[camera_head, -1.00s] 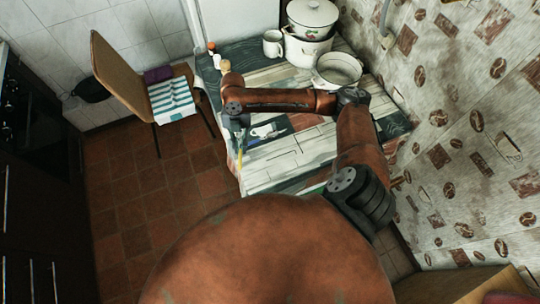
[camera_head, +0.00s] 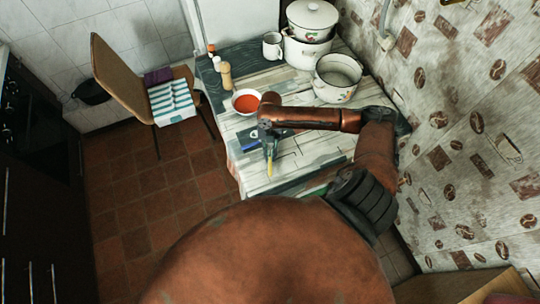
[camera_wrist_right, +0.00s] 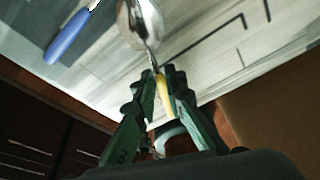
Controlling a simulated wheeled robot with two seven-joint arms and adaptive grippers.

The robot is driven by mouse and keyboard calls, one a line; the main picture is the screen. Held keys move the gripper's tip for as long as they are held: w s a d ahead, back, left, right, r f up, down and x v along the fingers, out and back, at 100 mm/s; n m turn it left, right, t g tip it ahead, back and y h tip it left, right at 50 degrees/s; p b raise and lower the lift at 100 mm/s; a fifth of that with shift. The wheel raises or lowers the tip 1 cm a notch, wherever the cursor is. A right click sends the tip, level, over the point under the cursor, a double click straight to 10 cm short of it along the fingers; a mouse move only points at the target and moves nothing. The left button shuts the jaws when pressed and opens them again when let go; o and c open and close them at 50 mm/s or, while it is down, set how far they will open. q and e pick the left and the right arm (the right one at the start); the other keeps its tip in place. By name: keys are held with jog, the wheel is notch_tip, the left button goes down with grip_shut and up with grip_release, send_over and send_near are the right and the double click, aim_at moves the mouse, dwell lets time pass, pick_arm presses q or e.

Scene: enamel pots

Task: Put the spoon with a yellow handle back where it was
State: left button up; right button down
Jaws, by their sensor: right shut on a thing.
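The spoon with a yellow handle (camera_wrist_right: 163,95) is between the fingers of my right gripper (camera_wrist_right: 159,84) in the right wrist view. Its metal bowl (camera_wrist_right: 146,20) points away from the gripper. In the head view the yellow handle (camera_head: 270,169) shows just below my right gripper (camera_head: 269,150), over the front left part of the table (camera_head: 270,184). My right gripper is shut on this spoon. I cannot tell how high the spoon is above the tabletop. My left gripper is not in view.
A blue-handled utensil (camera_wrist_right: 70,36) lies on the table near the spoon. A bowl of red soup (camera_head: 246,103), a pot (camera_head: 336,79), a mug (camera_head: 272,46) and stacked pots (camera_head: 308,47) stand farther back. A chair (camera_head: 130,80) stands left of the table.

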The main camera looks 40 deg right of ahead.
jog(key=shift+w+f, duration=0.1)
jog(key=shift+f, duration=0.2)
jog(key=shift+f, duration=0.45)
jog(key=shift+f, duration=0.15)
jog(key=c, duration=2)
grip_release()
jog(key=shift+s+f, duration=0.2)
jog(key=shift+r, duration=0.15)
